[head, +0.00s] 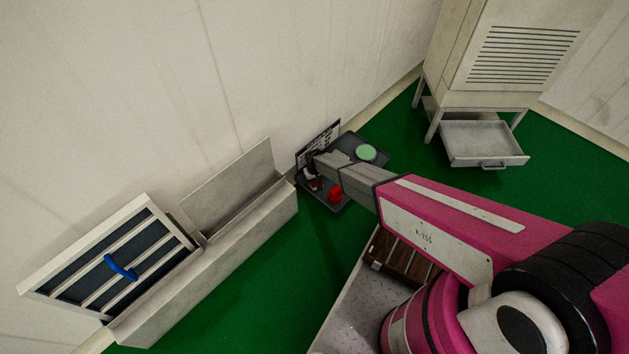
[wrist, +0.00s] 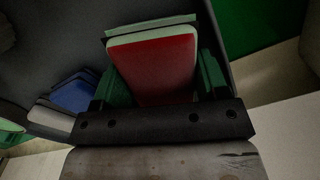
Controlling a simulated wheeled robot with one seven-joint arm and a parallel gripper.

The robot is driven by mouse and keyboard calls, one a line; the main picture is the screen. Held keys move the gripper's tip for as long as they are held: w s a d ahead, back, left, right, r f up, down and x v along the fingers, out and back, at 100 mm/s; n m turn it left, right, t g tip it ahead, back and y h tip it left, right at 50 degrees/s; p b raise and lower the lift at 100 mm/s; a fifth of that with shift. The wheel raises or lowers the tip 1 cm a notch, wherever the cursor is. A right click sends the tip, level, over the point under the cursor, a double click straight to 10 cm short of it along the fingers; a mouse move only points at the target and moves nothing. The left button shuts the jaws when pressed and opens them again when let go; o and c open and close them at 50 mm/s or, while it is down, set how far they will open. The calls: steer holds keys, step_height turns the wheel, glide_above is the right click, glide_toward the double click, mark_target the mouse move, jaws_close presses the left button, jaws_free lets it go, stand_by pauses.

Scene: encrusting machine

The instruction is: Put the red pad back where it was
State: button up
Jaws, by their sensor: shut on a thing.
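The red pad (wrist: 155,66), a flat rounded slab with a pale edge, is between the two green fingers of my gripper (wrist: 158,82) in the wrist view. My gripper is shut on it. Just beyond its top edge is a pale green pad edge (wrist: 150,25); I cannot tell whether they touch. In the head view my gripper (head: 314,172) is over the dark tray (head: 322,202) by the wall, and a small bit of red shows at its tip. The underside of the pad is hidden.
A blue pad (wrist: 75,92) and a pale grey pad (wrist: 50,117) lie left of my gripper in the wrist view. In the head view a red rounded object (head: 335,194) and a light green disc (head: 366,152) sit close by. An open drawer (head: 484,145) stands at the right.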

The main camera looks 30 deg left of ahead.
steer(key=o, duration=0.5)
steer(key=shift+f, duration=0.1)
steer(key=shift+o, duration=0.2)
step_height(320, 180, up, 12)
steer(key=w+d+r+m, duration=0.2)
steer(key=w+d+r, duration=0.4)
steer(key=d, duration=0.4)
steer(key=w+d+r+m, duration=0.1)
steer(key=w+d+r, duration=0.2)
steer(key=d+r, duration=0.6)
steer(key=w+d+r+m, duration=0.2)
steer(key=w+d+r, duration=0.35)
steer(key=d, duration=0.55)
steer(key=s+d+r+m, duration=0.2)
steer(key=d+r, duration=0.4)
steer(key=d, duration=0.5)
steer(key=s+d+r+m, duration=0.2)
steer(key=d+r, duration=0.4)
steer(key=d, duration=0.5)
steer(key=s+d+r+m, duration=0.2)
steer(key=d+r, duration=0.4)
steer(key=d, duration=0.6)
steer(key=shift+s, duration=0.8)
